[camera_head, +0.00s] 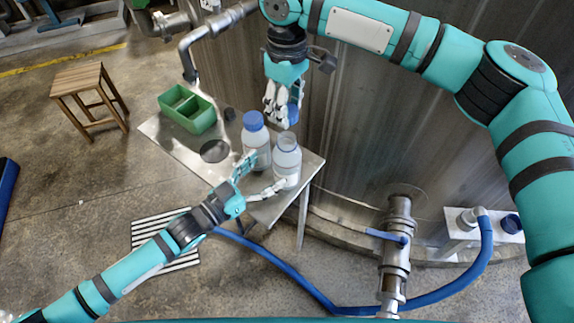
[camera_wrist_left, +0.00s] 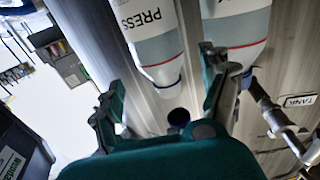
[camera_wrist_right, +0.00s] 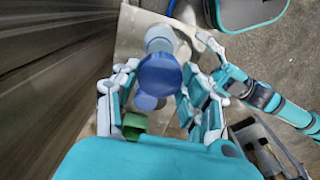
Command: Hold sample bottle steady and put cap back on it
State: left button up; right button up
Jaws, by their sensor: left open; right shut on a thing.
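An open, whitish sample bottle (camera_head: 287,165) stands upright at the table's right end. A second bottle with a blue cap (camera_head: 254,138) stands beside it. My left gripper (camera_head: 262,176) is open, its fingers reaching toward the open bottle. In the left wrist view a bottle marked PRESS (camera_wrist_left: 155,45) lies between the spread fingers (camera_wrist_left: 162,100). The other bottle (camera_wrist_left: 238,35) is on the right there. My right gripper (camera_head: 284,105) is shut on a loose blue cap (camera_head: 293,112), above the open bottle and apart from it. The cap also shows in the right wrist view (camera_wrist_right: 159,75).
The large metal tank wall (camera_head: 390,130) stands close behind. A wooden stool (camera_head: 88,92) is at left. A blue hose (camera_head: 290,285) runs below the table.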

aim_at(287, 154)
pick_arm(q)
jog(key=x, duration=0.8)
jog(key=shift+s+f, duration=0.1)
jog(key=c, duration=1.5)
pick_arm(e)
jog(key=shift+f, duration=2.5)
